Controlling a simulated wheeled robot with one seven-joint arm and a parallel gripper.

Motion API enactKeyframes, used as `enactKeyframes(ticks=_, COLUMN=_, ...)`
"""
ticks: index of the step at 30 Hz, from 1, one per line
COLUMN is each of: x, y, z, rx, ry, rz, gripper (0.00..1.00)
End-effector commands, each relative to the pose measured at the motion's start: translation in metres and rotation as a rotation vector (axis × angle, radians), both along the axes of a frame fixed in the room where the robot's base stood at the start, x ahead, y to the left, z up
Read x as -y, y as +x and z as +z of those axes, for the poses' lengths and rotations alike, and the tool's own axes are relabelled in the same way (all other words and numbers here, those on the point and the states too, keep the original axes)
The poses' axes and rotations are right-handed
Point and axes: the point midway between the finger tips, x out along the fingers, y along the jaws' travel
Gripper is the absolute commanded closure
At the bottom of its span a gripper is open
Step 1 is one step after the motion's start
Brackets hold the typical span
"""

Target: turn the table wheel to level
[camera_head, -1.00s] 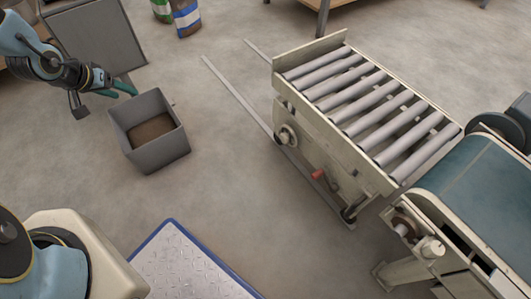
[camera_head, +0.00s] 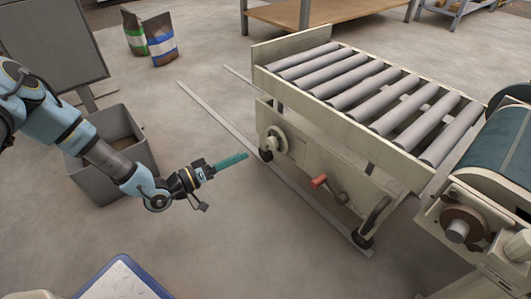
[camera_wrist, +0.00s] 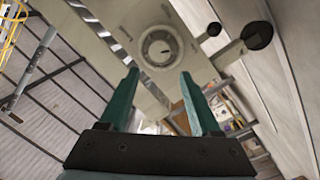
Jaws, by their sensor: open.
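The roller table (camera_head: 345,95) is a cream frame with grey rollers on top, standing right of centre in the head view. Its round table wheel (camera_head: 277,140) is on the side panel near the left end. The wheel also shows in the wrist view (camera_wrist: 159,47), face-on with a pale rim and a darker hub, beyond the fingertips. My gripper (camera_head: 245,157) has green fingers pointing at the wheel, a short way to its left and slightly below. In the wrist view the fingers (camera_wrist: 158,75) stand apart with nothing between them. The gripper does not touch the wheel.
Floor rails (camera_head: 235,127) run beneath the table. A grey bin (camera_head: 118,150) stands behind my arm. A belt conveyor (camera_head: 495,160) adjoins at the right. Open floor lies below my gripper.

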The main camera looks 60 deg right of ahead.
Motion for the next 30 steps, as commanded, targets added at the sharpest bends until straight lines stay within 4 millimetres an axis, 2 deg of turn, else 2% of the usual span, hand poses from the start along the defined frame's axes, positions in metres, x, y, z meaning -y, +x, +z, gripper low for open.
enactKeyframes(ticks=16, x=0.081, y=-0.036, z=-0.002, rx=0.001, ry=0.001, rz=-0.001, gripper=0.36)
enactKeyframes(ticks=21, x=0.092, y=-0.041, z=0.0, rx=0.001, ry=0.002, rz=-0.001, gripper=0.36)
enactKeyframes(ticks=30, x=0.094, y=-0.042, z=0.001, rx=0.001, ry=0.003, rz=0.0, gripper=0.36)
